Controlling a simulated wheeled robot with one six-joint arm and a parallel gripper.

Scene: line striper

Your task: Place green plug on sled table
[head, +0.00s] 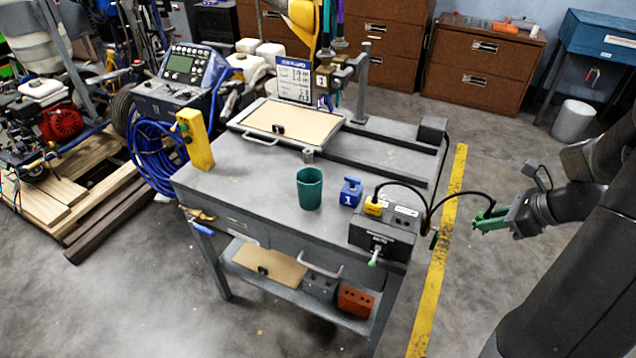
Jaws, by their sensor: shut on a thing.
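My gripper (484,222) is at the right, over the floor and apart from the table. It is shut on a green plug (491,219), small and partly hidden by the jaws. A black cable arcs from near the dark control box to the plug. The grey sled table (235,185) stands in the middle, with a tan board (283,122) and rails toward its back. A bare grey stretch shows at its front left.
On the table stand a green cup (309,188), a blue block (351,191) marked 1, a yellow post (196,140) and the control box (383,232) with a yellow plug (375,206). A yellow floor line (447,215) runs along the table's right. Drawer cabinets (482,62) stand behind.

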